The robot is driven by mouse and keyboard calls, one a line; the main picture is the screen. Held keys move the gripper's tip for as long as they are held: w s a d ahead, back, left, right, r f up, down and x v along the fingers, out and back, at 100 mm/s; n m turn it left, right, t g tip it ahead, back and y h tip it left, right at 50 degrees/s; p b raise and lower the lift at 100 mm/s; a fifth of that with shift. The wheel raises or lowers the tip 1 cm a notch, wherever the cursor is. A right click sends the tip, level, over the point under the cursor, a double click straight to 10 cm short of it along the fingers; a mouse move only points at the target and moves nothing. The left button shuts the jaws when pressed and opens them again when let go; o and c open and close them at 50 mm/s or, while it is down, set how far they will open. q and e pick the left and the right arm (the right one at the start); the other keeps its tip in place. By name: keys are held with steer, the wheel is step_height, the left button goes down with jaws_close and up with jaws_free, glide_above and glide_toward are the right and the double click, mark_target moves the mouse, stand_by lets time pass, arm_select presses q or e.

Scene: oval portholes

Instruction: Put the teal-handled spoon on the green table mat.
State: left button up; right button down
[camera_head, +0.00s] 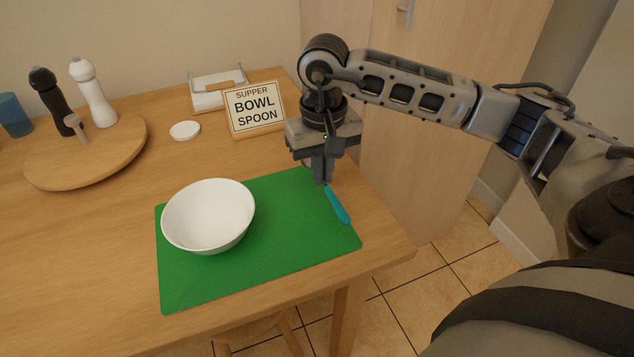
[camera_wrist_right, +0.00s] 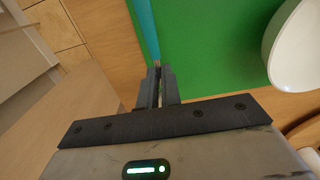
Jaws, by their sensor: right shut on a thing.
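The teal-handled spoon shows mainly as its teal handle (camera_head: 337,206), at the right edge of the green table mat (camera_head: 280,245). The handle also shows in the right wrist view (camera_wrist_right: 147,30), along the mat's edge. My right gripper (camera_head: 324,180) points down and is shut on the spoon near the handle's far end. The spoon's head is hidden by the gripper. I cannot tell whether the spoon touches the mat or is held just above it. My left gripper is not in view.
A white bowl (camera_head: 208,217) stands on the mat's left part. A sign (camera_head: 255,108) reading "SUPPER BOWL SPOON" stands behind the mat. A round wooden board (camera_head: 88,155) with two mills is at the left. The table's right edge is close to the gripper.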

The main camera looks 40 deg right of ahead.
mark_target(318, 197)
steer(key=shift+w+f, duration=0.45)
steer(key=shift+f, duration=0.05)
steer(key=f, duration=0.3)
steer(key=shift+w+f, duration=0.2)
steer(key=shift+f, duration=0.05)
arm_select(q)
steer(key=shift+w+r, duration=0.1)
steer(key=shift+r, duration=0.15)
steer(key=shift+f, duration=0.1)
arm_select(e)
steer(key=shift+f, duration=0.1)
steer(key=shift+f, duration=0.15)
steer(key=c, duration=1.6)
jaws_free()
